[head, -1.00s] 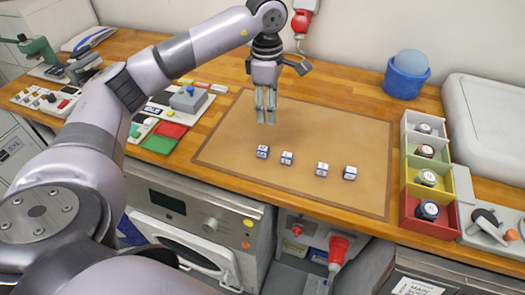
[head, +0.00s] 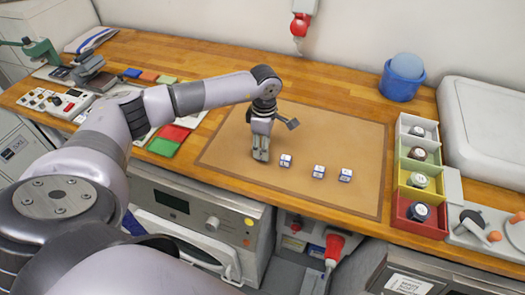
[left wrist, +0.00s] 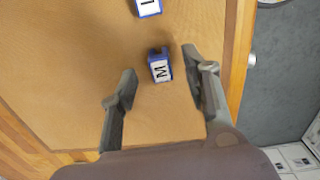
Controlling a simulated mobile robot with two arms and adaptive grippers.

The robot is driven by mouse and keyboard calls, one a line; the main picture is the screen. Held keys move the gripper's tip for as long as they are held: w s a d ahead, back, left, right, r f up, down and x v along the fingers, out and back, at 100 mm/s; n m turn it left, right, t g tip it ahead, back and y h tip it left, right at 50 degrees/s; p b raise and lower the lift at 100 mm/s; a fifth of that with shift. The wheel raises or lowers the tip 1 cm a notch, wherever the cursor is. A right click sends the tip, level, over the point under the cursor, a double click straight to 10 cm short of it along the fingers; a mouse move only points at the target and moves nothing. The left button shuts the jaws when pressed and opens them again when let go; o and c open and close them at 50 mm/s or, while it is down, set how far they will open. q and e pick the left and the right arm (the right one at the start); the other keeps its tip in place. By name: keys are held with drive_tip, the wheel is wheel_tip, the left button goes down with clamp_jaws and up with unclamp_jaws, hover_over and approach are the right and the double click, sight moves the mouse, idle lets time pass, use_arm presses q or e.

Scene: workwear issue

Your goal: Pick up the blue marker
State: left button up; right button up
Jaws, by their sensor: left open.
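Small blue-and-white blocks with letters stand in a row on the tan mat (head: 300,205). In the head view I see three: a near-left block (head: 285,160), a middle block (head: 319,171) and a right block (head: 345,175). My left gripper (head: 261,157) points down at the row's left end and hides the leftmost block there. In the left wrist view a blue block marked "M" (left wrist: 160,68) lies between the open fingers, with gaps on both sides. A second block (left wrist: 148,8) is at the top edge. My right gripper is not in view.
A stack of coloured bins (head: 417,208) holding round items stands right of the mat. A blue bucket (head: 402,82) and a pale case (head: 495,125) are behind. Red and green pads (head: 164,147) lie left. The mat's back part is clear.

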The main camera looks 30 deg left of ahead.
use_arm(q)
wheel_tip(320, 180, down, 3)
drive_tip(key=shift+d+f+p, duration=0.1)
drive_tip(key=shift+f+p, duration=0.1)
drive_tip(key=shift+p, duration=0.45)
drive_tip(key=shift+f, duration=0.25)
drive_tip(key=shift+c, duration=0.5)
drive_tip(key=shift+r, duration=0.1)
drive_tip(key=c, duration=0.7)
drive_tip(key=shift+c, duration=0.2)
drive_tip(key=shift+w, duration=0.1)
